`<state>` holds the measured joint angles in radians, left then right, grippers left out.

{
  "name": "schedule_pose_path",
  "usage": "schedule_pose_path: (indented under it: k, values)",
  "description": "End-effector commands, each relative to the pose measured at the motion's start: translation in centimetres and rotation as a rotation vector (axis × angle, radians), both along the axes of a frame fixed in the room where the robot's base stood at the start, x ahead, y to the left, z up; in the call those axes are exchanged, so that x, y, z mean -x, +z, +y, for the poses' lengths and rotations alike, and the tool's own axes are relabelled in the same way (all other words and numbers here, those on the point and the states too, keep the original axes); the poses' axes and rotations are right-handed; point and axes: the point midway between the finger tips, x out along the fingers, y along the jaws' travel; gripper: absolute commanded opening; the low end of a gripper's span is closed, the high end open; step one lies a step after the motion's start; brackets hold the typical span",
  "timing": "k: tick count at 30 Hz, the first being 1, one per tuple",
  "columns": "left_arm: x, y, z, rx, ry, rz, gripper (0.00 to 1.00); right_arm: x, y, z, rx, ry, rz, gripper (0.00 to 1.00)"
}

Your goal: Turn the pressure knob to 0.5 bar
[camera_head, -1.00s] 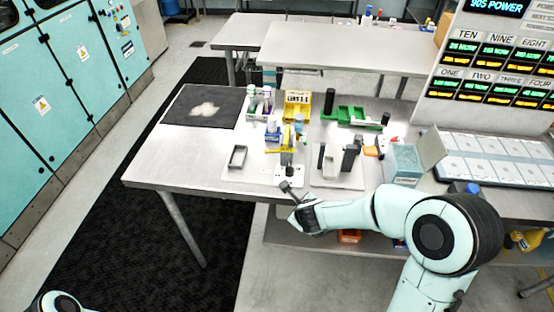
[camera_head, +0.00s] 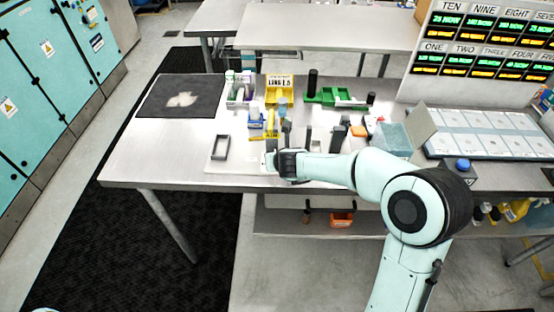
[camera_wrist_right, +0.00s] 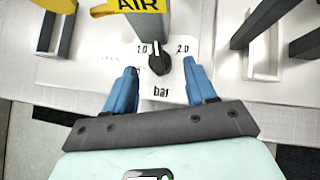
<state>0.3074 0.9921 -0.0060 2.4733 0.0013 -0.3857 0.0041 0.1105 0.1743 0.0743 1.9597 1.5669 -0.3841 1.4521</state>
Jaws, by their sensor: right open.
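The black pressure knob (camera_wrist_right: 160,66) sits on a white panel (camera_wrist_right: 112,55) in the right wrist view. Its white pointer line points almost straight up, between the printed 1.0 and 2.0, with "bar" printed below. My right gripper (camera_wrist_right: 160,68) is open, its blue fingers on either side of the knob's near part; I cannot tell whether they touch it. In the head view my right gripper (camera_head: 272,160) is over the front of the workbench, and the knob is hidden there. My left gripper is not in view.
A yellow "AIR" sign (camera_wrist_right: 130,6) stands just beyond the knob. A grey open frame (camera_head: 220,147) is to the left on the workbench (camera_head: 150,150). Dark uprights (camera_wrist_right: 265,25) stand to the right.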

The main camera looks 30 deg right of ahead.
Motion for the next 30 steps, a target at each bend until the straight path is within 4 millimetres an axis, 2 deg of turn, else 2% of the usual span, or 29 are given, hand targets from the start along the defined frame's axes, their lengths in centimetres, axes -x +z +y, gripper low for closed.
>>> schedule_pose_path:
  k: [1, 6, 16, 17, 21, 22, 26, 30]
  values:
    - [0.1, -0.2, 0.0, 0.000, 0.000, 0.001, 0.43, -0.5, -0.7, -0.2, 0.000, -0.001, 0.002, 0.56]
    - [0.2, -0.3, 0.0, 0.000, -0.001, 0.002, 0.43, -1.5, -1.6, -0.5, 0.001, 0.001, 0.000, 0.56]
    - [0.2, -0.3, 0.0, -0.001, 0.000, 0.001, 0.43, -1.8, -1.7, -0.5, 0.001, 0.001, -0.001, 0.56]
    - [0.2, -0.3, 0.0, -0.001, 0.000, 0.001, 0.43, -1.8, -1.7, -0.5, 0.001, 0.001, -0.001, 0.49]
    - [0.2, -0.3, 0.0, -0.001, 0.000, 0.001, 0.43, -1.8, -1.7, -0.5, 0.001, 0.001, -0.001, 0.04]
    - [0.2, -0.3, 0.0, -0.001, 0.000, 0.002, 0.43, -1.7, -1.7, -0.5, 0.001, 0.001, -0.001, 0.00]
    - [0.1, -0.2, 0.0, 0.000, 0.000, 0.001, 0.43, -1.7, -1.7, -0.6, 0.001, 0.008, 0.000, 0.00]
    - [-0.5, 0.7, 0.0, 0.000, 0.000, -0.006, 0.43, -1.8, -1.5, -0.8, 0.002, 0.084, 0.002, 0.00]
